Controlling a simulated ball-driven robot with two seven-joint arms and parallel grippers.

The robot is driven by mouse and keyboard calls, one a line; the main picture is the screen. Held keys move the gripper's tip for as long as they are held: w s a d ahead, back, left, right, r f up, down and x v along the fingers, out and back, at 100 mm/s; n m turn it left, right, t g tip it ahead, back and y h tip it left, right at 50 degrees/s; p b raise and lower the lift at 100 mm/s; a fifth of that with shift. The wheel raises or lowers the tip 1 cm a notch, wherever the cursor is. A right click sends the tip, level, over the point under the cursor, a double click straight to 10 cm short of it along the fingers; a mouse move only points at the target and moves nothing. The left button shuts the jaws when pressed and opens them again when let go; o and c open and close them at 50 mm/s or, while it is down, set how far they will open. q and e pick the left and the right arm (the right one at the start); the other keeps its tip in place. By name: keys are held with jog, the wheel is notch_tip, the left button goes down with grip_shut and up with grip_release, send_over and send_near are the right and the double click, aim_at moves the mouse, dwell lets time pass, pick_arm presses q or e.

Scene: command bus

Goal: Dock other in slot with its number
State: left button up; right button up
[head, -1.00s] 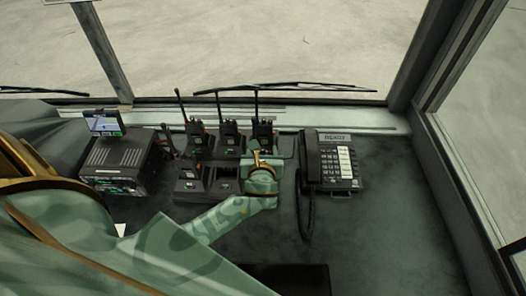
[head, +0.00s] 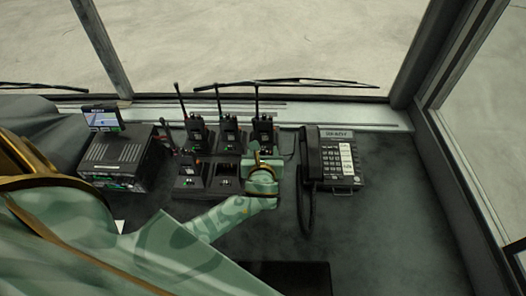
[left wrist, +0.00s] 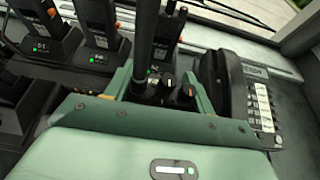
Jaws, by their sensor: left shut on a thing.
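My left gripper (head: 263,163) is over the front right of the charging dock (head: 206,192). In the left wrist view, its fingers (left wrist: 160,92) are shut on a black radio (left wrist: 185,93), with its thick antenna pointing up and its knobs showing between them. The gripper hides the radio's lower body and the slot under it, so I cannot tell whether it is seated. Three radios stand in the back row: left (head: 196,132), middle (head: 228,132) and right (head: 263,130). The front middle slot (head: 226,180) looks empty. Slot numbers are too small to read.
A desk phone (head: 342,162) with a coiled cord stands close to the right of my gripper. A radio console (head: 117,160) with a small screen (head: 103,118) stands left of the dock. The windshield ledge lies behind; the dark dashboard is clear in front of the phone.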

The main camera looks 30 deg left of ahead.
pick_arm(q)
jog(key=shift+f, duration=0.15)
jog(key=o, duration=1.5)
jog(key=shift+s, duration=0.1)
jog(key=p+v, duration=0.2)
jog(key=v, duration=1.4)
jog(key=shift+s+d+p, duration=0.1)
jog(key=shift+p, duration=0.2)
